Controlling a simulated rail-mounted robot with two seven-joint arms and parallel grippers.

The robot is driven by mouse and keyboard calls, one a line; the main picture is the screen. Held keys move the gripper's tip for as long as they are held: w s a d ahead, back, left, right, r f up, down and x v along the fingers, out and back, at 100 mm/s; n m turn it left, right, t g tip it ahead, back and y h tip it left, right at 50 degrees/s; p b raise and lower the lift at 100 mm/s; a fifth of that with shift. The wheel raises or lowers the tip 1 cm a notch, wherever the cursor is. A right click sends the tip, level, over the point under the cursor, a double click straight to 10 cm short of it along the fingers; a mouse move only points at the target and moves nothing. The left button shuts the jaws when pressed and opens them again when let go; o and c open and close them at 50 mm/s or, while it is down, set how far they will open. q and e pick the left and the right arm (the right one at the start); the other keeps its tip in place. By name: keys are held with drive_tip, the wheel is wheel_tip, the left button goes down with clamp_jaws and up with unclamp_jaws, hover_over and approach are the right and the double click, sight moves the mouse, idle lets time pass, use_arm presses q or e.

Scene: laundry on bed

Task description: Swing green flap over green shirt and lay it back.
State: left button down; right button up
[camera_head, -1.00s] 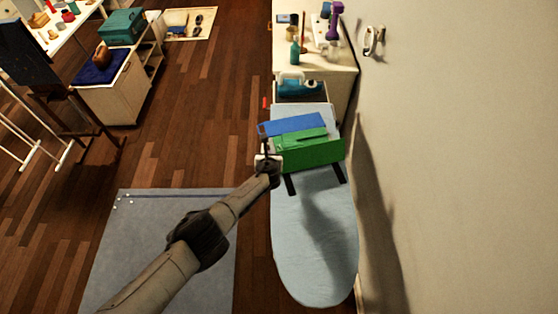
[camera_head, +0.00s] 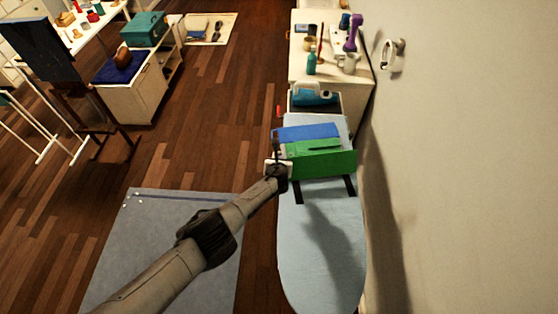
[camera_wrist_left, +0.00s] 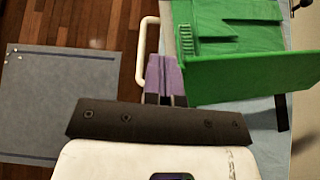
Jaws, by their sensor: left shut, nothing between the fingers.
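A green folding board lies across the light blue ironing board. Its green flap (camera_head: 325,166) is the near panel, tilted up along the near side; it also shows in the left wrist view (camera_wrist_left: 250,78). Behind it is a green layer with folded shapes (camera_wrist_left: 238,32), apparently the green shirt, partly hidden by the flap. A comb-like hinge (camera_wrist_left: 186,42) shows at its left end. My left gripper (camera_head: 277,143) is at the left edge of the green panels. Its purple fingers (camera_wrist_left: 165,78) are shut and empty, close beside the flap; contact is unclear. My right gripper is not in view.
A blue panel (camera_head: 306,132) lies just beyond the green. The ironing board (camera_head: 320,250) is clear in front, with two dark strips near the flap. A wall (camera_head: 460,160) stands close on the right. A cabinet (camera_head: 345,82) with bottles is behind.

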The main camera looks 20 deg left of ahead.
use_arm(q)
drive_tip(key=shift+s+a+f, duration=0.15)
drive_tip(key=shift+s+f, duration=0.05)
drive_tip(key=shift+f, duration=0.1)
drive_tip(key=p+v, duration=0.9)
drive_tip(key=v, duration=0.5)
drive_tip(key=shift+w+r, duration=0.2)
